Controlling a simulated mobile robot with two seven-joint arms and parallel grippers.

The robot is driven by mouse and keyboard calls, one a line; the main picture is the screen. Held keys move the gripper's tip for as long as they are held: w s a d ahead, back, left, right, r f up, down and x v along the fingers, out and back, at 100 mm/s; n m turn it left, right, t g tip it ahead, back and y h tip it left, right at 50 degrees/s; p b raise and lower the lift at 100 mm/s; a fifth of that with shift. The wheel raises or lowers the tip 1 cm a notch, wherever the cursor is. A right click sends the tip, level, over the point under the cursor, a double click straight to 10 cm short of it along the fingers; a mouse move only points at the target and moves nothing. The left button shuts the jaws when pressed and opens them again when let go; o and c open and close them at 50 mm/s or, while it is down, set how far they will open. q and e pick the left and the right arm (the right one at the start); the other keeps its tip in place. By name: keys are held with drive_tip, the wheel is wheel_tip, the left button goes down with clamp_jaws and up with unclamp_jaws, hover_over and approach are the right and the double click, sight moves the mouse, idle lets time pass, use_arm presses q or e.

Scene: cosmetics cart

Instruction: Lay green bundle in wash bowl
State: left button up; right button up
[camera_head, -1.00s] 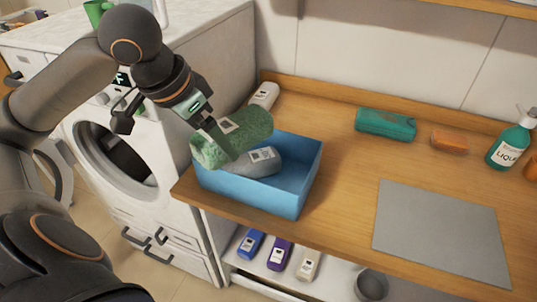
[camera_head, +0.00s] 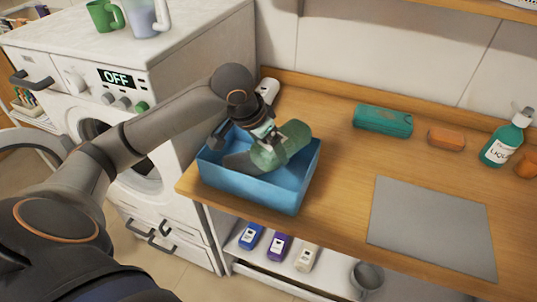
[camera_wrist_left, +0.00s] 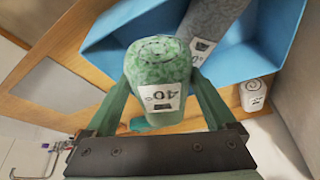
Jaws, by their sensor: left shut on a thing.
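The green bundle (camera_head: 290,143) is a rolled towel-like cylinder with a white "40" label, which shows in the left wrist view (camera_wrist_left: 160,70). My left gripper (camera_head: 265,148) is shut on it, one finger on each side, and holds it over the blue wash bowl (camera_head: 262,189). The bowl is a rectangular box on the wooden counter, also seen in the left wrist view (camera_wrist_left: 275,50). A grey bundle (camera_head: 240,163) lies in the bowl, partly hidden by the green one. I cannot tell whether the two bundles touch. My right gripper is not in view.
A white bundle (camera_head: 267,88) stands behind the bowl. A teal bundle (camera_head: 383,120), an orange bar (camera_head: 446,138) and a soap bottle (camera_head: 505,142) are at the back right. A grey mat (camera_head: 432,226) lies at the front. A washing machine (camera_head: 130,90) stands left.

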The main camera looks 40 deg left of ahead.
use_arm(q)
drive_tip(key=shift+f, duration=1.4)
drive_tip(key=shift+f, duration=0.3)
drive_tip(key=shift+f, duration=0.35)
drive_tip(key=o, duration=1.3)
drive_tip(key=shift+r, duration=0.35)
drive_tip(key=v, duration=1.2)
drive_tip(key=shift+r, duration=0.35)
